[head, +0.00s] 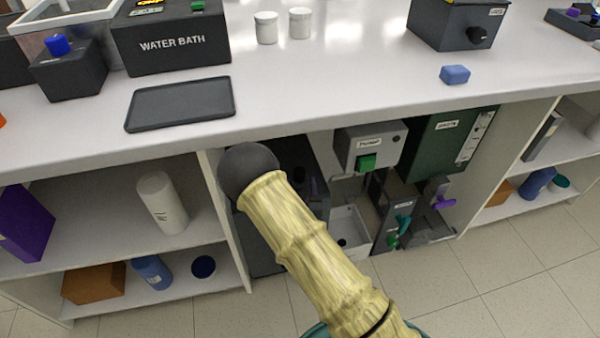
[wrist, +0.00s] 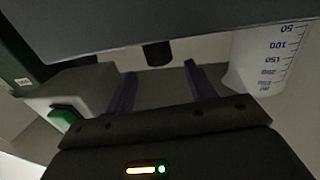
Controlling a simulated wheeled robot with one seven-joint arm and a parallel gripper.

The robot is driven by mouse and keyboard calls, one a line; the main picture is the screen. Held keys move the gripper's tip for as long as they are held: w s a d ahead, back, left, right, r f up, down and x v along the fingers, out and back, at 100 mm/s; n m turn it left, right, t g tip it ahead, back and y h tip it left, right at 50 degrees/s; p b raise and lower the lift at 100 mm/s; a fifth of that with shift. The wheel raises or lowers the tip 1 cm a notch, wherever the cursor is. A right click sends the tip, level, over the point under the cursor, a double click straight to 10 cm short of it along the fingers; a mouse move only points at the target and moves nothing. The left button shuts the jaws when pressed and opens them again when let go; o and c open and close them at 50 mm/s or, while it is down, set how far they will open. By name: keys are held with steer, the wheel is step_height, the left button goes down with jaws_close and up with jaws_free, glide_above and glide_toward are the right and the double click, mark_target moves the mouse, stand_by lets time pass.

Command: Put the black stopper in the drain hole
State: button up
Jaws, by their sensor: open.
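In the wrist view my gripper (wrist: 160,70) is open, its two purple fingers apart with nothing between them. Just beyond the fingertips, and lined up with the gap, a short black cylinder, which looks like the stopper (wrist: 157,53), meets a dark flat surface (wrist: 100,35). I cannot tell whether the fingertips touch it. In the head view a white basin (head: 352,226) sits low in the open bay under the bench. A small dark spot in it looks like the drain hole (head: 342,242). My arm hides part of the bay, and the stopper cannot be made out there.
A grey box with a green button (head: 366,162) hangs right of the basin's top; its button shows in the wrist view (wrist: 62,118). A dark green unit (head: 440,150) and grey valve panel (head: 392,212) crowd the bay.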

steer(key=s, duration=0.6)
steer(key=shift+s+d, duration=0.15)
steer(key=shift+d, duration=0.1)
steer(key=shift+p, duration=0.3)
steer(key=w+d+r+m+g+h, duration=0.1)
steer(key=d+r+m+g+h, duration=0.2)
steer(key=d+g, duration=0.5)
steer(key=s+d+r+n+g, duration=0.1)
steer(key=s+d+r+g, duration=0.2)
steer(key=s, duration=0.5)
steer(key=s+d+r+n+g+y, duration=0.1)
steer(key=s+d+r+g, duration=0.3)
steer(key=s+d+r, duration=0.2)
steer(key=shift+s+r, duration=0.6)
steer(key=shift+s, duration=0.45)
